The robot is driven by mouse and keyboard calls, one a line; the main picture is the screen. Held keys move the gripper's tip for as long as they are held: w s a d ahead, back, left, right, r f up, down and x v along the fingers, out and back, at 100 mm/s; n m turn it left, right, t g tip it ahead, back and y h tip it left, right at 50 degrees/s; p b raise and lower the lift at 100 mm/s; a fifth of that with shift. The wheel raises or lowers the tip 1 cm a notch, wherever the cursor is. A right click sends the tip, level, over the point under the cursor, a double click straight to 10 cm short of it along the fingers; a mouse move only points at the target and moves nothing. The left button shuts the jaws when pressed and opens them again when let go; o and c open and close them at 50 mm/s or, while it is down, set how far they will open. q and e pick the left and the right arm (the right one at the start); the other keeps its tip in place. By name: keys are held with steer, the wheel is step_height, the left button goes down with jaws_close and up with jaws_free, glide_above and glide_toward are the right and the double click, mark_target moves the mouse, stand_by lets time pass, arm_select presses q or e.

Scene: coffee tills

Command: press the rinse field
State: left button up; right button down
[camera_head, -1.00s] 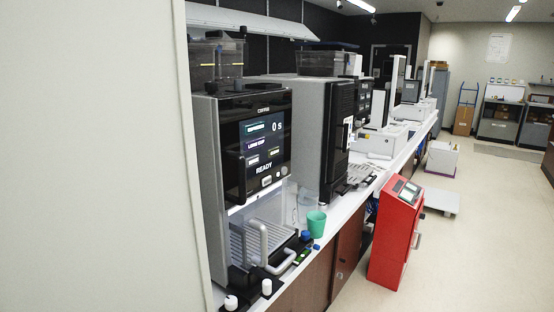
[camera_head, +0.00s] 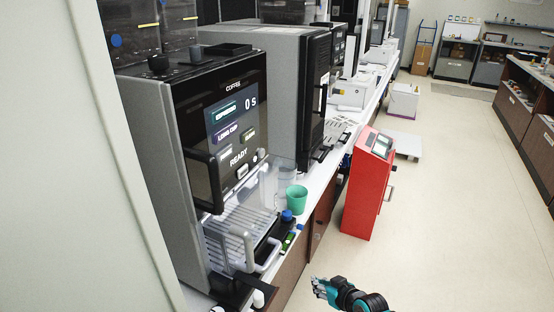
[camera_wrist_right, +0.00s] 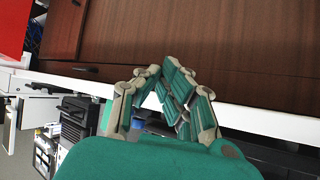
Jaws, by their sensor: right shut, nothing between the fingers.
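The coffee machine (camera_head: 165,170) stands on the counter at the left in the head view. Its lit screen (camera_head: 234,135) shows ESPRESSO, LONG CUP, "0 s" and READY. Two smaller fields sit below these, a left one (camera_head: 225,152) and a right one (camera_head: 250,135); their print is too small to read surely, so I cannot tell which is rinse. My right gripper (camera_head: 317,288) is shut and empty, low in front of the counter, well below and right of the screen. Its fingertips (camera_wrist_right: 158,72) meet in the wrist view. My left gripper is not in view.
A pale wall panel (camera_head: 70,160) fills the left edge. A black handle (camera_head: 204,180) juts beside the screen. A green cup (camera_head: 296,199) stands on the counter. A red cabinet (camera_head: 368,190) stands on the floor past my gripper. The floor at the right is free.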

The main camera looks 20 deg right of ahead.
steer(key=w+a+r+n+t+y+p, duration=0.1)
steer(key=a+r+y, duration=0.15)
steer(key=r, duration=0.95)
steer(key=w+a+r+n+t+y+p, duration=0.1)
steer(key=w+a+r+n+y, duration=0.15)
steer(key=r, duration=0.85)
steer(key=a+r+n+t+y+p, duration=0.1)
steer(key=a+r, duration=0.3)
steer(key=r, duration=0.8)
steer(key=n+g+y+p, duration=0.1)
steer(key=n+y+p, duration=0.2)
steer(key=y, duration=0.1)
glide_toward(227, 154)
steer(key=p+x, duration=0.1)
steer(key=x, duration=0.4)
steer(key=shift+w+a+r+p, duration=0.1)
steer(key=shift+w+a+p, duration=0.1)
steer(key=shift+p, duration=0.15)
steer(key=shift+w+a, duration=0.4)
steer(key=shift+a, duration=0.05)
steer(key=shift+w+a, duration=0.1)
